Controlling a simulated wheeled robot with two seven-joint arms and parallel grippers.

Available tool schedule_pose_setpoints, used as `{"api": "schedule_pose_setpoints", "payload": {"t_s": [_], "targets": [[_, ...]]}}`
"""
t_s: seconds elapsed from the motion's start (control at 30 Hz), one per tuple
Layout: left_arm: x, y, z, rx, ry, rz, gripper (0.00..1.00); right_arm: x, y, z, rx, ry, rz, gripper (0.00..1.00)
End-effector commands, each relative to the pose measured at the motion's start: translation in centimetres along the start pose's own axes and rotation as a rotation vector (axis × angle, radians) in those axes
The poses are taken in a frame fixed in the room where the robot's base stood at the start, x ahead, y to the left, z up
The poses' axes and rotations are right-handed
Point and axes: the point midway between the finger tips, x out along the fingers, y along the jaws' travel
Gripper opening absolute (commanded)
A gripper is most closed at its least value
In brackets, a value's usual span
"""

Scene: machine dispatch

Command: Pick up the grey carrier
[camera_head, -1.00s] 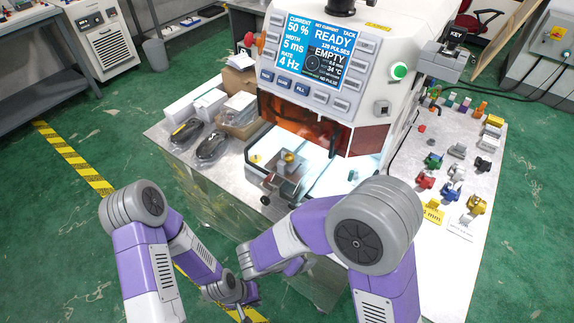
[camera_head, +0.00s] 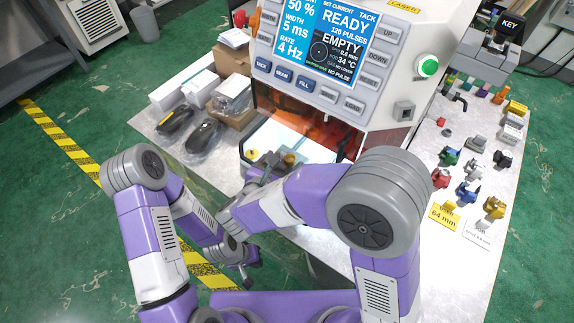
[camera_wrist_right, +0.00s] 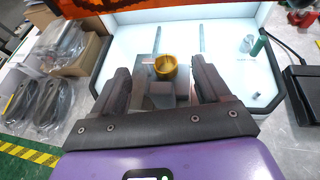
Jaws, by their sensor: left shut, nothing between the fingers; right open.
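A grey block-like carrier (camera_wrist_right: 148,92) with a gold ring-shaped part (camera_wrist_right: 165,67) on it sits at the front of the machine's lit bay. In the head view the gold part (camera_head: 289,159) shows just above my right forearm, which hides much of the block. My right gripper (camera_wrist_right: 160,74) is open, with one finger on each side of the block. Whether the fingers touch it I cannot tell. My left gripper (camera_head: 246,278) is shut and empty, low in front of the table.
The white machine (camera_head: 440,25) with its screen stands behind the bay. Several small coloured clamps, such as a red one (camera_head: 441,178), and a small grey piece (camera_head: 477,143) lie on the right tabletop. Bagged black items (camera_head: 200,135) and boxes (camera_head: 233,95) lie left.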

Motion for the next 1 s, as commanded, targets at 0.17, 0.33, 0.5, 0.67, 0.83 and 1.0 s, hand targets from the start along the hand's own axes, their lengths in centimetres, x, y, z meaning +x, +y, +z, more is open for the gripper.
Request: {"api": "schedule_pose_setpoints", "payload": {"t_s": [0.17, 0.33, 0.5, 0.67, 0.83, 1.0], "targets": [[0.4, -0.2, 0.0, 0.0, 0.001, 0.0, 0.0, 2.0, -0.1, -0.1, -0.001, 0.001, -0.002, 0.76], [0.4, -0.1, -0.1, 0.0, 0.001, 0.0, 0.0, 2.2, 0.0, 0.0, -0.001, 0.0, 0.0, 0.76], [0.4, -0.1, -0.1, 0.0, 0.001, 0.0, 0.0, 2.2, 0.0, 0.0, -0.001, 0.0, -0.001, 0.62], [0.4, -0.1, -0.1, 0.0, 0.001, 0.0, 0.0, 2.2, 0.0, 0.0, 0.0, 0.0, -0.001, 0.38], [0.4, -0.1, -0.1, 0.0, 0.001, 0.0, 0.0, 2.2, 0.0, 0.0, 0.0, 0.001, -0.001, 0.12], [0.4, -0.1, -0.1, 0.0, 0.001, 0.0, 0.0, 2.2, 0.0, 0.0, 0.0, 0.0, -0.001, 0.11]]}}
